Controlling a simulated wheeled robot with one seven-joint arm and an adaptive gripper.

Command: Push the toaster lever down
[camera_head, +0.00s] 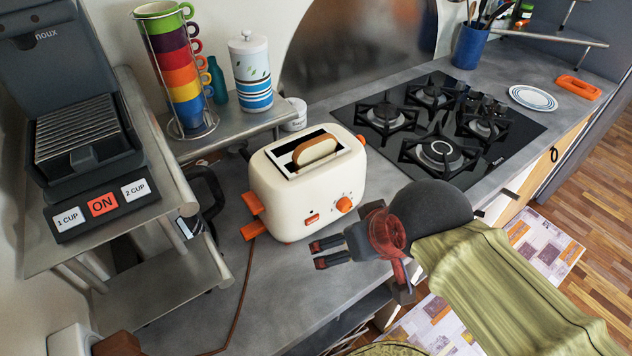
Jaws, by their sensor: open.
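A cream toaster (290,215) with orange parts stands upright on the grey counter, with a slice of bread (315,150) showing in its top slot. Two orange tabs stick out at its left end, an upper one (253,203) and a lower one (252,230); I cannot tell for sure which is the lever. An orange knob (344,204) and a small orange button (312,219) are on its front face. My gripper (318,255) is open and empty, in front of the toaster, with its fingertips pointing left. It appears apart from the toaster and right of the tabs.
A black gas hob (385,148) lies behind and right. A metal shelf (225,135) with stacked cups (172,55) and a canister (250,72) stands behind the toaster. A coffee machine (75,100) is at left. A brown cord (238,290) crosses the counter (295,295), otherwise clear in front.

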